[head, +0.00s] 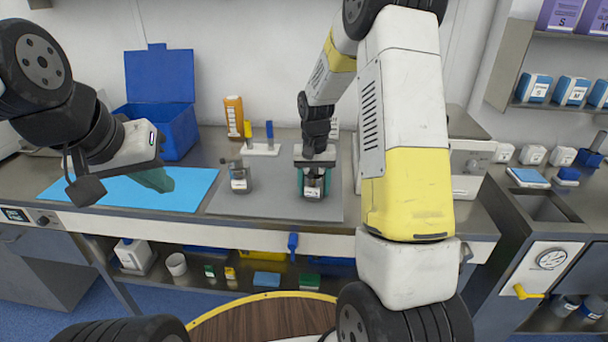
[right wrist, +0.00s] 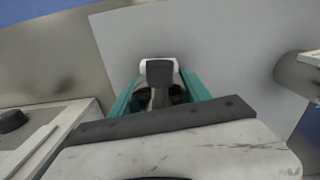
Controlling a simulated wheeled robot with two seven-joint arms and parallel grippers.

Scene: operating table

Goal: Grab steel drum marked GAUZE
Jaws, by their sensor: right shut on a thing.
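A small steel drum (head: 313,191) with a white label stands on the grey mat, its print too small to read. My right gripper (head: 314,184) has come down over it, with teal fingers on both sides, shut on it. In the right wrist view the drum (right wrist: 159,97) shows between the teal fingers, partly hidden by the gripper body. A second labelled steel drum (head: 239,180) stands on the mat to the left, apart from the gripper. My left gripper (head: 160,182) hangs over the blue mat, its teal fingers partly hidden; I cannot see whether they are apart.
The grey mat (head: 270,207) and the blue mat (head: 110,190) lie on the steel counter. A blue open box (head: 165,115), an orange-brown bottle (head: 234,118) and a white stand (head: 262,149) are behind. The mat between the two drums is clear.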

